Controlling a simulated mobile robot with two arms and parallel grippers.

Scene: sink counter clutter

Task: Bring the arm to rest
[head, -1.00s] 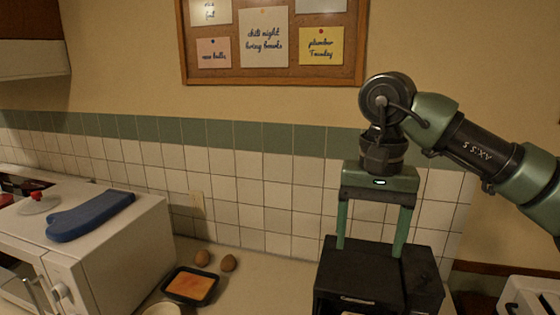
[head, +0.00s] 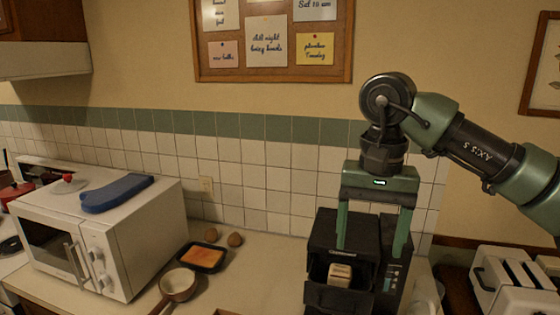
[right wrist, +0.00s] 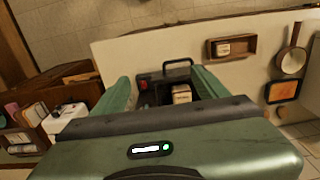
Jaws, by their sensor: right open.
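My right gripper (head: 372,248) hangs in the air in the head view, fingers pointing down. It is open, with nothing between its fingers. Its arm comes in from the right, bent at the joint above the gripper. Behind and below the fingers stands a black appliance (head: 324,232) with an open drawer at its front. A beige block (head: 340,273) sits in the drawer; it also shows between the fingers in the right wrist view (right wrist: 181,94). Whether the fingers touch the appliance cannot be told. My left gripper is not in view.
A white microwave (head: 138,240) with a blue mitt (head: 116,193) on top stands left. A saucepan (head: 178,284), a black dish with orange food (head: 204,257) and two brown round things lie mid-counter. A white toaster-like appliance (head: 510,290) stands at the right.

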